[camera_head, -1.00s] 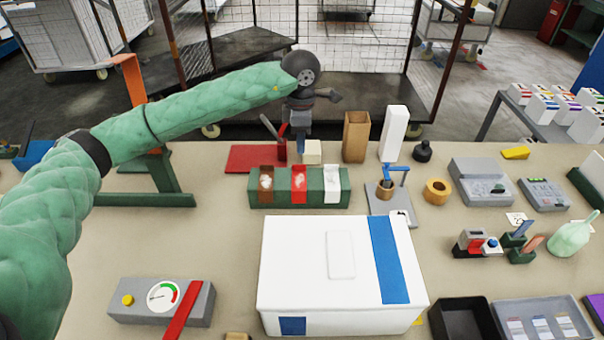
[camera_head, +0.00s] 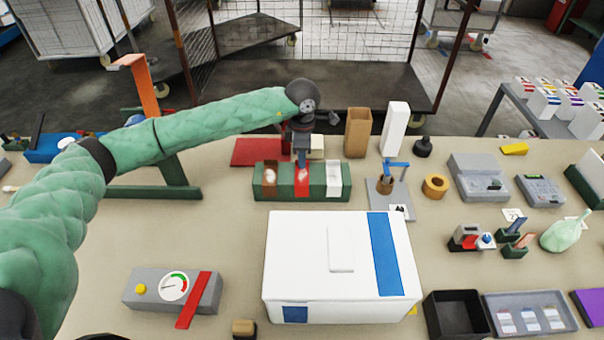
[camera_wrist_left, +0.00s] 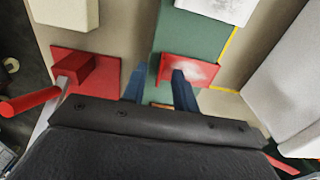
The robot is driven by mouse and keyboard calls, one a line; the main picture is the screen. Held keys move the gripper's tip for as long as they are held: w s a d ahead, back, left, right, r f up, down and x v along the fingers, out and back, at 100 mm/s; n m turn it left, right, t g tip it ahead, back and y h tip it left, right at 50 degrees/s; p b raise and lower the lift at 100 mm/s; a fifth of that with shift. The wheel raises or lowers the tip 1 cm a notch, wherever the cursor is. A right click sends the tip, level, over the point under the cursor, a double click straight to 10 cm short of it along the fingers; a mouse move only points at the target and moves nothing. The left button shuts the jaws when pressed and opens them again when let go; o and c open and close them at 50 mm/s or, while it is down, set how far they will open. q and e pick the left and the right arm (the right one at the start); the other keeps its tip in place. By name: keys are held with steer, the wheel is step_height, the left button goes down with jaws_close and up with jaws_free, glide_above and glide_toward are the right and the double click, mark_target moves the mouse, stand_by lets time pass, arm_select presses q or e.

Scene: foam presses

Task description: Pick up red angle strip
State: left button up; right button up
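The red angle strip (camera_head: 302,184) sits in the middle slot of a green holder (camera_head: 345,186), between a brown strip (camera_head: 270,176) and a white strip (camera_head: 333,176). In the left wrist view the red strip (camera_wrist_left: 200,72) shows a pale patch on its face. My left gripper (camera_head: 301,162) points down just above the red strip and hides its upper part in the head view. In the left wrist view its two blue fingers (camera_wrist_left: 158,82) are apart, and the right one overlaps the red strip's edge. I see no grip on it. My right gripper is out of view.
A red plate (camera_head: 255,152) lies behind the holder. A brown box (camera_head: 357,134) and a white block (camera_head: 395,130) stand to its right. A large white box (camera_head: 300,250) stands in front. A gauge unit (camera_head: 140,290) with a red bar sits at front left.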

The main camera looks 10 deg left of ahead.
arm_select(q)
steer(key=shift+f, duration=0.25)
jaws_close()
steer(key=shift+r, duration=0.15)
